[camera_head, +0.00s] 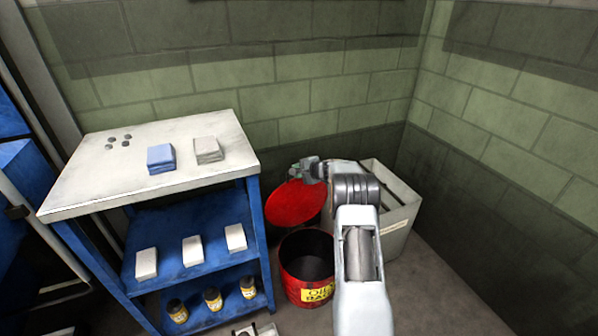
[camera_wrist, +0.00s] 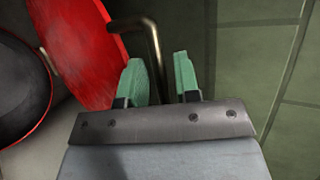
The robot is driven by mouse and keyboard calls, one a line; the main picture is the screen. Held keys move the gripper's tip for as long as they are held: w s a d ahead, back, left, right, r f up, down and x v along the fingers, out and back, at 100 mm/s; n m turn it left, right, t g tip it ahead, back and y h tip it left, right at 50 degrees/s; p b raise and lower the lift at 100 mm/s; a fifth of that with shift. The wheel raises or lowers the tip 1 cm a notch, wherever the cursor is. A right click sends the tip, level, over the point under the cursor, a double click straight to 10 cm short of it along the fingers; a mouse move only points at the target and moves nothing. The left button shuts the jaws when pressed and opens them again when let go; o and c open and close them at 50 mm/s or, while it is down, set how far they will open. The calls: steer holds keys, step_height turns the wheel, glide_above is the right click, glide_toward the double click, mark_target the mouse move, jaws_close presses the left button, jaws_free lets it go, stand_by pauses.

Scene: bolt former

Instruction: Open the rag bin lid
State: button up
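The red rag bin (camera_head: 292,284) stands on the floor with its dark mouth uncovered. Its round red lid (camera_head: 296,204) stands raised and tilted back behind the mouth. In the wrist view the lid (camera_wrist: 84,45) rises at the left, with part of the bin's open mouth at the far left. A bent brass-coloured handle (camera_wrist: 152,45) beside the lid reaches down between the green finger pads. My gripper (camera_wrist: 160,75) is open, with a gap around the handle; contact with it cannot be made out. In the head view my gripper (camera_head: 303,170) is at the lid's upper edge.
A blue shelf cart with a pale top (camera_head: 100,185) stands left of the bin, holding folded cloths, several small nuts and yellow-labelled jars. A pale crate (camera_head: 397,215) stands right of the bin, partly behind my arm. Block walls close the corner behind.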

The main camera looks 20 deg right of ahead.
steer(key=shift+o, duration=0.4)
steer(key=shift+a, duration=0.2)
steer(key=shift+r, duration=0.1)
steer(key=p+v, duration=0.2)
steer(key=v, duration=1.1)
steer(key=shift+s+d, duration=0.2)
steer(key=shift+s, duration=0.1)
steer(key=s+a+f+g, duration=0.3)
steer(key=s+f, duration=0.1)
steer(key=s+a+r+n+g+p, duration=0.5)
steer(key=s+a+r+p, duration=0.25)
steer(key=s+a, duration=0.2)
steer(key=s+a+r+n+h+p, duration=0.1)
steer(key=s+a+r+n+p, duration=0.2)
steer(key=r, duration=0.7)
steer(key=s+a+r+n+h+p, duration=0.2)
steer(key=s+a+r+n+p, duration=0.2)
steer(key=s+r+p, duration=0.4)
steer(key=s+a+r+n+h+p, duration=0.1)
steer(key=s+a+r+n+p, duration=0.3)
steer(key=r+p, duration=0.4)
step_height(320, 180, up, 6)
steer(key=s+a, duration=0.1)
steer(key=s, duration=0.1)
steer(key=shift+s+a+h+p, duration=0.25)
steer(key=shift+a+h+p, duration=0.05)
steer(key=shift+p, duration=0.1)
